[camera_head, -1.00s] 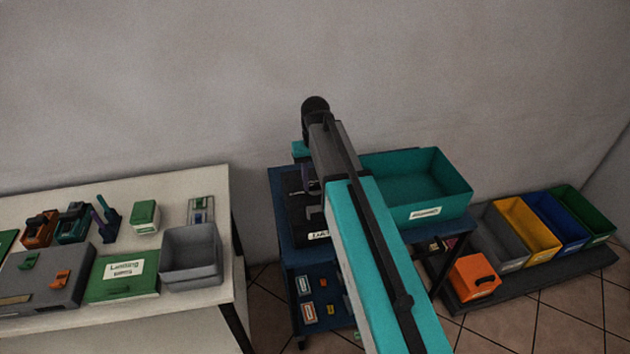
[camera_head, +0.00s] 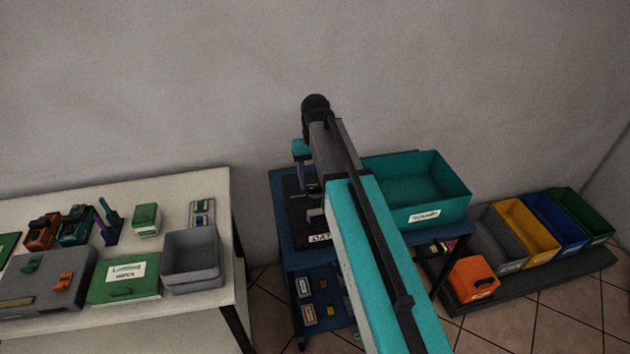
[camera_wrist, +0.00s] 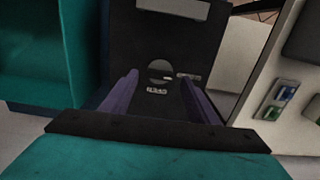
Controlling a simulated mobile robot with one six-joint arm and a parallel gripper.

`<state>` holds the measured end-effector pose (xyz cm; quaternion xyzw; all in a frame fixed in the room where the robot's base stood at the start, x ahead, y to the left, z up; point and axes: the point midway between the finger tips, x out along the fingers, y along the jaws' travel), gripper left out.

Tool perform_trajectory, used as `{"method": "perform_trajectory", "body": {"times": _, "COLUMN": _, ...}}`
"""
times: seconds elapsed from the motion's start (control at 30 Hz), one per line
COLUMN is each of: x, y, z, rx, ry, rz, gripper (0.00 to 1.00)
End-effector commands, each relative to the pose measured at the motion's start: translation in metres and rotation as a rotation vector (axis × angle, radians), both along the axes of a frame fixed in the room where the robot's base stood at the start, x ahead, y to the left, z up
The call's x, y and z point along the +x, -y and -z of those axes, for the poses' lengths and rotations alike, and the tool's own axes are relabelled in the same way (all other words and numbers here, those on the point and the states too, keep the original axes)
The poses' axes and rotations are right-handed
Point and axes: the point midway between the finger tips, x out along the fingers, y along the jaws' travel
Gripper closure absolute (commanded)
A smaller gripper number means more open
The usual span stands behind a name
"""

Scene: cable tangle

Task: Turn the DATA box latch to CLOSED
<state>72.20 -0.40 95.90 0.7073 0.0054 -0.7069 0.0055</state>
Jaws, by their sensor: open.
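The black DATA box (camera_head: 297,212) stands on the blue cart, its white label (camera_head: 320,238) partly covered by my arm. In the wrist view the dark box face (camera_wrist: 150,35) fills the middle. A round dark latch knob (camera_wrist: 159,69) sits on it, with a pale mark at its edge. Small white lettering (camera_wrist: 157,91) lies below the knob and another small pale marking (camera_wrist: 188,76) beside it; I cannot read either surely. My gripper (camera_wrist: 160,82) is open, its purple fingers on either side of the knob in the picture and apart from it. In the head view my gripper (camera_head: 301,176) is above the box.
A teal bin (camera_head: 425,190) stands right of the box on the cart (camera_head: 285,240). A white table (camera_head: 215,185) at the left carries a grey bin (camera_head: 190,262), a green box (camera_head: 125,285) and several small items. Coloured bins (camera_head: 527,230) stand low at the right.

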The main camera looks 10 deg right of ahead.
Motion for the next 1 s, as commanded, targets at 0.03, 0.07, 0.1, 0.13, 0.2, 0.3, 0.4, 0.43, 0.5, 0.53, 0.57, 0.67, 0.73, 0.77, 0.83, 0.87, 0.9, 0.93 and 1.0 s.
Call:
{"method": "perform_trajectory", "body": {"times": 0.03, "x": 0.0, "y": 0.0, "z": -0.01, "rx": 0.0, "ry": 0.001, "rz": 0.0, "gripper": 0.45}}
{"method": "perform_trajectory", "body": {"times": 0.07, "x": 0.0, "y": 0.0, "z": -0.013, "rx": 0.0, "ry": 0.001, "rz": 0.0, "gripper": 0.45}}
{"method": "perform_trajectory", "body": {"times": 0.1, "x": 0.0, "y": 0.0, "z": -0.018, "rx": 0.0, "ry": 0.0, "rz": 0.0, "gripper": 0.45}}
{"method": "perform_trajectory", "body": {"times": 0.13, "x": 0.0, "y": 0.0, "z": -0.021, "rx": 0.0, "ry": 0.0, "rz": 0.0, "gripper": 0.45}}
{"method": "perform_trajectory", "body": {"times": 0.2, "x": 0.0, "y": 0.0, "z": -0.029, "rx": 0.0, "ry": 0.0, "rz": 0.0, "gripper": 0.45}}
{"method": "perform_trajectory", "body": {"times": 0.3, "x": 0.0, "y": 0.0, "z": -0.04, "rx": 0.0, "ry": 0.0, "rz": 0.0, "gripper": 0.45}}
{"method": "perform_trajectory", "body": {"times": 0.4, "x": 0.0, "y": 0.0, "z": -0.052, "rx": 0.0, "ry": 0.0, "rz": 0.0, "gripper": 0.45}}
{"method": "perform_trajectory", "body": {"times": 0.43, "x": 0.0, "y": 0.0, "z": -0.055, "rx": 0.0, "ry": 0.0, "rz": 0.0, "gripper": 0.45}}
{"method": "perform_trajectory", "body": {"times": 0.5, "x": 0.0, "y": 0.0, "z": -0.063, "rx": 0.0, "ry": 0.0, "rz": 0.0, "gripper": 0.45}}
{"method": "perform_trajectory", "body": {"times": 0.53, "x": 0.0, "y": 0.0, "z": -0.067, "rx": 0.0, "ry": 0.0, "rz": 0.0, "gripper": 0.45}}
{"method": "perform_trajectory", "body": {"times": 0.57, "x": 0.0, "y": 0.0, "z": -0.071, "rx": 0.0, "ry": 0.0, "rz": 0.0, "gripper": 0.45}}
{"method": "perform_trajectory", "body": {"times": 0.67, "x": 0.0, "y": 0.0, "z": -0.082, "rx": 0.0, "ry": 0.0, "rz": 0.0, "gripper": 0.45}}
{"method": "perform_trajectory", "body": {"times": 0.73, "x": 0.0, "y": 0.0, "z": -0.09, "rx": 0.0, "ry": -0.001, "rz": 0.0, "gripper": 0.45}}
{"method": "perform_trajectory", "body": {"times": 0.77, "x": 0.0, "y": 0.0, "z": -0.093, "rx": 0.0, "ry": -0.001, "rz": 0.0, "gripper": 0.45}}
{"method": "perform_trajectory", "body": {"times": 0.83, "x": 0.0, "y": 0.0, "z": -0.1, "rx": 0.0, "ry": -0.001, "rz": 0.0, "gripper": 0.45}}
{"method": "perform_trajectory", "body": {"times": 0.87, "x": 0.0, "y": 0.0, "z": -0.103, "rx": 0.0, "ry": -0.001, "rz": 0.0, "gripper": 0.45}}
{"method": "perform_trajectory", "body": {"times": 0.9, "x": 0.0, "y": 0.0, "z": -0.106, "rx": 0.0, "ry": -0.001, "rz": 0.0, "gripper": 0.45}}
{"method": "perform_trajectory", "body": {"times": 0.93, "x": 0.0, "y": 0.0, "z": -0.108, "rx": 0.0, "ry": -0.001, "rz": 0.0, "gripper": 0.45}}
{"method": "perform_trajectory", "body": {"times": 1.0, "x": 0.0, "y": 0.0, "z": -0.113, "rx": 0.0, "ry": -0.001, "rz": 0.0, "gripper": 0.45}}
